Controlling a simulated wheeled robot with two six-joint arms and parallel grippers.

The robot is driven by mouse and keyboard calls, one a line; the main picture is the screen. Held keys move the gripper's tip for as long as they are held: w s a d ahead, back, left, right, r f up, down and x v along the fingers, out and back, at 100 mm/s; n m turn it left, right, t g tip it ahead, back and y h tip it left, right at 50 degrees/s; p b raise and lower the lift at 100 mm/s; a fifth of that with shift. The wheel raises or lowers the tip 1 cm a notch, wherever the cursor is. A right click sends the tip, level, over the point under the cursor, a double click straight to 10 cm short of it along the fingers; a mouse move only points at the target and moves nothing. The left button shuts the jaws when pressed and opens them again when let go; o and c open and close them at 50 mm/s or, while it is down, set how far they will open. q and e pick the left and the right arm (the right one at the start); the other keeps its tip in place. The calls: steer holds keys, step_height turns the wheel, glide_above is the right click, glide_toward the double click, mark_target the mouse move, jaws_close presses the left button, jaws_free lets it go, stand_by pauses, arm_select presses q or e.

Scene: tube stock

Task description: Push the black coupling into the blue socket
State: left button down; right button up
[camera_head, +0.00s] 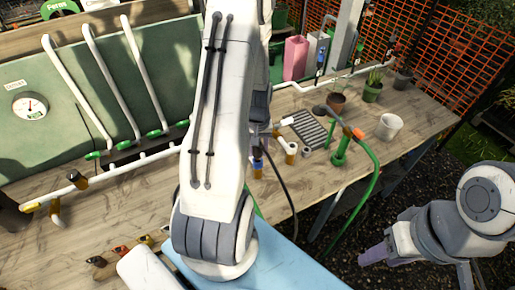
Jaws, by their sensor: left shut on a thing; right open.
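My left gripper (259,142) is mostly hidden behind my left forearm, above the middle of the bench. It is shut on the black coupling at the end of a thin black hose (282,182); the coupling itself is hard to make out. The blue socket (257,164) shows as a small blue piece just below the gripper, with a brown end under it. I cannot tell whether coupling and socket touch. My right gripper (374,255) is open and empty, low beyond the front edge of the bench at the right.
The wooden bench (120,215) carries white pipes, a green hose (375,170) on a green stand, a drain grate (308,129), a white cup (389,127) and potted plants. Small coloured fittings (121,250) lie at the front left. A gauge panel (60,75) stands behind.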

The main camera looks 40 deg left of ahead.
mark_target(258, 156)
arm_select(q)
steer(key=shift+f+b, duration=1.2)
steer(key=shift+f, duration=0.55)
stand_by(1.4)
steer(key=shift+c, duration=1.7)
jaws_free()
step_height(258, 156, up, 11)
steer(key=shift+f+b, duration=0.2)
steer(key=shift+b, duration=0.7)
steer(key=shift+d, duration=0.15)
